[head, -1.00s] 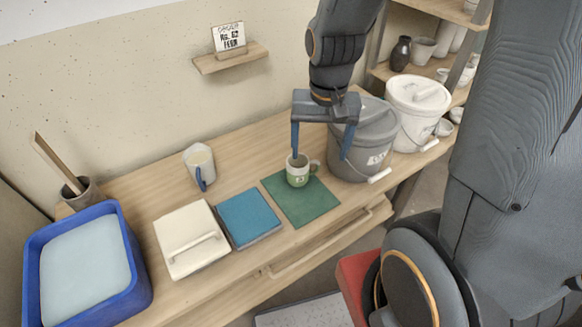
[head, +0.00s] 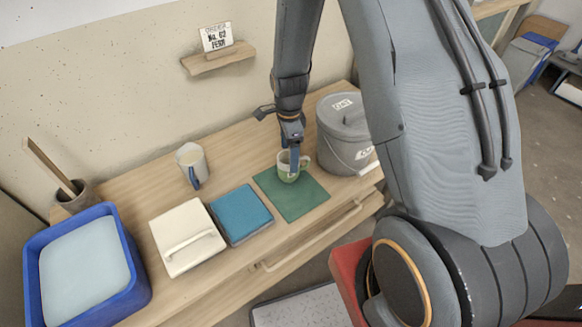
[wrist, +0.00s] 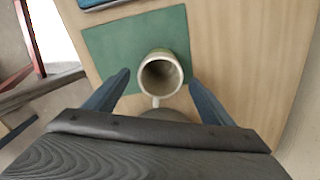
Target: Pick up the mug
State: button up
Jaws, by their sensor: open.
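The mug (head: 286,172), green and cream with a pale inside, stands upright on a green mat (head: 310,196) on the wooden table. My gripper's fingertips (wrist: 158,80) are open, one at each side of the mug, with a gap on both sides.
A grey lidded bucket (head: 343,140) stands close right of the mat. A blue box (head: 241,214), a cream lidded box (head: 186,240) and a blue tub (head: 128,262) are to the left. A small shelf with a sign (head: 217,60) is on the wall.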

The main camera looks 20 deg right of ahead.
jog(key=shift+d+f+p, duration=0.2)
jog(key=shift+f+p, duration=1)
jog(key=shift+f, duration=1.95)
jog(key=shift+c, duration=0.3)
jog(key=c, duration=1.3)
jog(key=shift+c, duration=0.2)
jog(key=shift+w+r, duration=0.1)
jog(key=shift+r, duration=0.1)
